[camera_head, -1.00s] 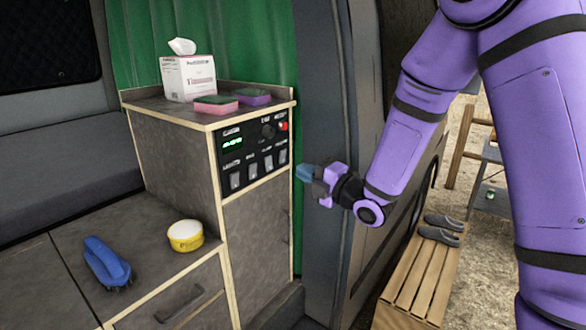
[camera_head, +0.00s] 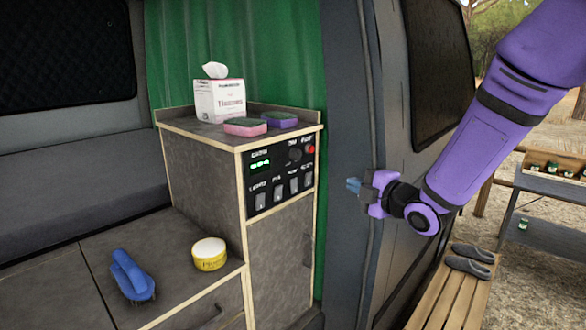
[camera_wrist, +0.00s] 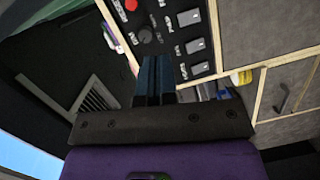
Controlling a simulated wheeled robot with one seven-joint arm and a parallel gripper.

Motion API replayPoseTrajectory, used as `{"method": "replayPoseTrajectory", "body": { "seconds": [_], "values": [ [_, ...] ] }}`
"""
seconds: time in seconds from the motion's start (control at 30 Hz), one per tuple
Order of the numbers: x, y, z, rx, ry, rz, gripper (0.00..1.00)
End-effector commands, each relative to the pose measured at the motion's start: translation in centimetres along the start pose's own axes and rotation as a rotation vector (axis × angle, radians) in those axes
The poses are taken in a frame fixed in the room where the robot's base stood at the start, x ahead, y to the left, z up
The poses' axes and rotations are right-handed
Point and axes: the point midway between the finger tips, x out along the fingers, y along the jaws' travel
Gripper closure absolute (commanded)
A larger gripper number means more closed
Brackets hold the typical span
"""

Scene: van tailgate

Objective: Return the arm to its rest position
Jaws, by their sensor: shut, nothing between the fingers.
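My purple arm reaches in from the upper right in the head view. My gripper (camera_head: 354,186) is shut and empty, its blue fingertips pointing left toward the control panel (camera_head: 280,172) on the cabinet's front. A clear gap lies between the fingertips and the panel, and the van's grey door pillar (camera_head: 345,90) is behind the gripper. In the wrist view my shut fingers (camera_wrist: 154,75) appear below the panel's switches (camera_wrist: 190,45), with nothing held between them.
A tissue box (camera_head: 220,100) and two sponges (camera_head: 246,127) sit on the cabinet top. A blue brush (camera_head: 130,275) and yellow tub (camera_head: 209,254) lie on the lower counter. Grey shoes (camera_head: 470,262) rest on a slatted bench (camera_head: 445,300). A shelf stand (camera_head: 550,185) stands outside at right.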

Motion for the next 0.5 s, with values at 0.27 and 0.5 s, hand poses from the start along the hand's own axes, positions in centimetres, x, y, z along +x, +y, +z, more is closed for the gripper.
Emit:
{"method": "replayPoseTrajectory", "body": {
  "seconds": [0.27, 0.5],
  "values": [
    [-5.7, 4.1, 2.7, 0.303, -0.319, -0.14, 1.0],
    [-12.7, 6.0, 3.2, 0.636, -0.596, -0.203, 1.0]
  ]
}}
